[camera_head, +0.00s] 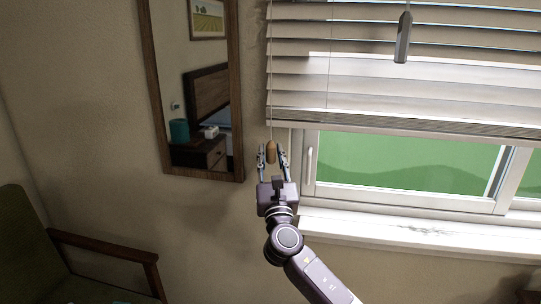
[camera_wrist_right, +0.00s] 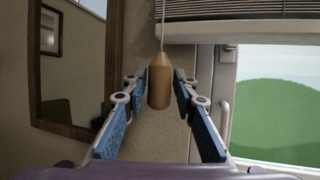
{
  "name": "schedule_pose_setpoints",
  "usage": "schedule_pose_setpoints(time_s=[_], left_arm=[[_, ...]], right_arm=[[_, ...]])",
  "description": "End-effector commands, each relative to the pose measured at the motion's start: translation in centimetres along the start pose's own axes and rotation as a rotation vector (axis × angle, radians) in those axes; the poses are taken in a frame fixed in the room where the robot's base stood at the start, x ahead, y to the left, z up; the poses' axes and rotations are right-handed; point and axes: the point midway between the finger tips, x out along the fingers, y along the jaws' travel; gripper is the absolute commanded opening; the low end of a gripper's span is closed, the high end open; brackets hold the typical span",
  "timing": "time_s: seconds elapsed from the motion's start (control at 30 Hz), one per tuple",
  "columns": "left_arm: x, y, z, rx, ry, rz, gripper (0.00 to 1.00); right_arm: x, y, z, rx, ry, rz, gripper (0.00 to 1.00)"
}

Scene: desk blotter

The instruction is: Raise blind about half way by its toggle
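The blind (camera_head: 400,80) hangs over the upper part of the window, with the lower panes uncovered; its bottom edge also shows in the right wrist view (camera_wrist_right: 240,10). Its toggle (camera_head: 271,152) is a brown wooden piece on a thin cord at the blind's left edge. In the right wrist view the toggle (camera_wrist_right: 159,82) hangs upright between the fingers. My right gripper (camera_head: 273,150) is open around the toggle, with a visible gap on both sides in the right wrist view (camera_wrist_right: 159,90). My left gripper is not in view.
A wood-framed mirror (camera_head: 236,110) hangs on the wall just left of the toggle. A grey tassel-like piece (camera_head: 403,37) hangs before the blind. The window sill (camera_head: 400,232) juts out below. A wooden-armed chair (camera_head: 100,246) stands at lower left.

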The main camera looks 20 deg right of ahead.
Motion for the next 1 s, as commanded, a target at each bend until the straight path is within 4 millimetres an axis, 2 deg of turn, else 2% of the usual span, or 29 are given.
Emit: schedule_pose_setpoints(time_s=[0.07, 0.27, 0.33, 0.47, 0.57, 0.8, 1.0], left_arm=[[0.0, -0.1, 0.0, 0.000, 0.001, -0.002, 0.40], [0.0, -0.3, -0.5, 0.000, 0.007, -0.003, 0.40], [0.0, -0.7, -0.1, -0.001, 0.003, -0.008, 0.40], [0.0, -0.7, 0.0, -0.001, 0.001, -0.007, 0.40], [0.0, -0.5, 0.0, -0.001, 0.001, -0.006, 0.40], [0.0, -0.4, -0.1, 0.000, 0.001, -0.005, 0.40], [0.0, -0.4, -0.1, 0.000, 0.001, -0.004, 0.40]], right_arm=[[0.0, 0.1, 0.0, 0.000, -0.001, 0.001, 0.37], [-0.1, 0.1, 0.1, 0.000, -0.002, 0.002, 0.37], [-0.1, 0.1, 0.1, 0.000, -0.002, 0.003, 0.37], [-1.1, 0.2, 0.0, 0.000, -0.001, 0.003, 0.37], [-2.7, 0.2, 0.0, -0.001, -0.001, 0.005, 0.37], [-7.9, 0.1, -0.2, 0.000, 0.002, 0.004, 0.37], [-10.9, 0.1, -0.1, -0.001, 0.000, 0.003, 0.37]])
